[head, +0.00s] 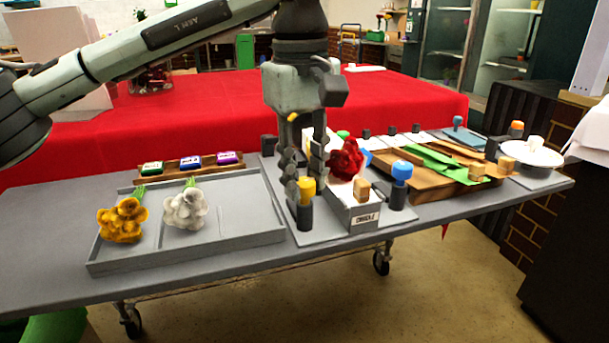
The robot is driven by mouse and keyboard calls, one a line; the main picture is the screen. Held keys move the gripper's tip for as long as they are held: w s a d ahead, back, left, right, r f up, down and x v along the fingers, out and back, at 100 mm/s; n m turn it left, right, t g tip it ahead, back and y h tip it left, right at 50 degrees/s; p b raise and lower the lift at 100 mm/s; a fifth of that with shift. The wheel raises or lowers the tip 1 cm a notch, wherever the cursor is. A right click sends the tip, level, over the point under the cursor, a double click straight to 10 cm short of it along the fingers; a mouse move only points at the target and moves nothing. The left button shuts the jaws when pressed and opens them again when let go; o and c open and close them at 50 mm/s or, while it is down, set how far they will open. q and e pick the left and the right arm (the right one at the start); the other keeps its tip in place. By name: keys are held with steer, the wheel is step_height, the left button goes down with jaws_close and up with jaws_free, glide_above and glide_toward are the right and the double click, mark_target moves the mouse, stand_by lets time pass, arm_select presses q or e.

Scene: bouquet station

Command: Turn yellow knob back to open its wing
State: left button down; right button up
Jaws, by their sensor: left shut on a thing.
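The yellow knob (307,187) sits on a dark post at the front left of the cradle (364,214). My left gripper (306,178) comes down from above with its fingers at the knob, shut on it. The wing of this knob is largely hidden behind the fingers, so its position cannot be told. A red flower bunch (347,158) lies in the cradle, just right of the fingers. A blue knob (402,171) stands on a dark post at the cradle's right. My right gripper is not in view.
A grey tray (240,239) at left holds an orange flower bunch (122,220) and a white one (186,208). Behind it is a wooden rack (178,176) with coloured blocks. Green sheets (440,163) lie on a wooden board at right, near a white round dish (532,154).

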arm_select(q)
steer(key=n+b, duration=0.1)
steer(key=n, duration=0.2)
steer(key=shift+n, duration=0.4)
steer(key=n, duration=0.3)
steer(key=shift+n+b, duration=0.3)
steer(key=n, duration=0.3)
steer(key=shift+n+b, duration=0.3)
steer(key=n, duration=0.3)
steer(key=shift+w+n+y, duration=0.1)
steer(key=shift+n+y, duration=0.2)
steer(key=shift+n, duration=0.1)
steer(key=shift+n+b, duration=0.3)
steer(key=shift+n, duration=0.3)
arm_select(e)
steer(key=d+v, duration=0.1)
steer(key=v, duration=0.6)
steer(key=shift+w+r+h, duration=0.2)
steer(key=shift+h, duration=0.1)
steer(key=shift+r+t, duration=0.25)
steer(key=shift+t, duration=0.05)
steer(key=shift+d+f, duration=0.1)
arm_select(q)
steer(key=c, duration=1.2)
jaws_free()
